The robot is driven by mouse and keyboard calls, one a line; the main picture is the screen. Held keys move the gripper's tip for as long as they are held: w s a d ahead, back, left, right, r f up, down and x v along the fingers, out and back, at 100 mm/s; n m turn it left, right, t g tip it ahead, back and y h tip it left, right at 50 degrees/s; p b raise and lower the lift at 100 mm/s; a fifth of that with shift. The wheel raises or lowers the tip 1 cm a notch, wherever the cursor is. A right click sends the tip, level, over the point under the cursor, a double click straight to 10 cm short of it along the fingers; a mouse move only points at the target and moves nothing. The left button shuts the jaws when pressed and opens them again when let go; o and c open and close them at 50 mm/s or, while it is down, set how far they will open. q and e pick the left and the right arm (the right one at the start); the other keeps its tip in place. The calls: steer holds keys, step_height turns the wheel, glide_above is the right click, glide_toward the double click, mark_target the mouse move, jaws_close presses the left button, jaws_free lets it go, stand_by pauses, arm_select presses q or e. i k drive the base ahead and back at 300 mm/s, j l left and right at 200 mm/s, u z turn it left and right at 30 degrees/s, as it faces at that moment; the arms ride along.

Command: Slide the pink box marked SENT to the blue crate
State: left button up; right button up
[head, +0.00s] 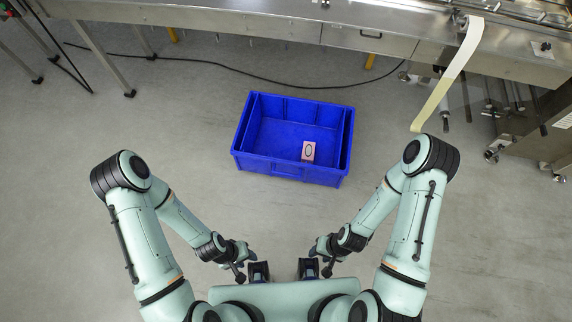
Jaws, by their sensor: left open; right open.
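A small pink box (308,151) is inside the blue crate (290,171), toward its front right part. A dark oval mark shows on its face; I cannot read the word SENT. The crate stands on the floor in the middle of the head view. My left gripper (258,272) and my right gripper (308,269) are low in the view, close to my body. Both are open and apart from the box and the crate. Their fingertips are small and partly hard to make out.
A steel machine (310,27) runs along the back, with a pale film strip (448,75) hanging down at the right. A black cable (230,68) lies on the floor behind the crate. The floor between crate and grippers is clear.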

mark_target(309, 148)
steer(key=i+j, duration=0.2)
steer(key=i, duration=0.2)
steer(key=i+j, duration=0.2)
steer(key=i, duration=0.15)
steer(key=i+j+u, duration=0.1)
steer(key=i, duration=0.3)
steer(key=j, duration=0.1)
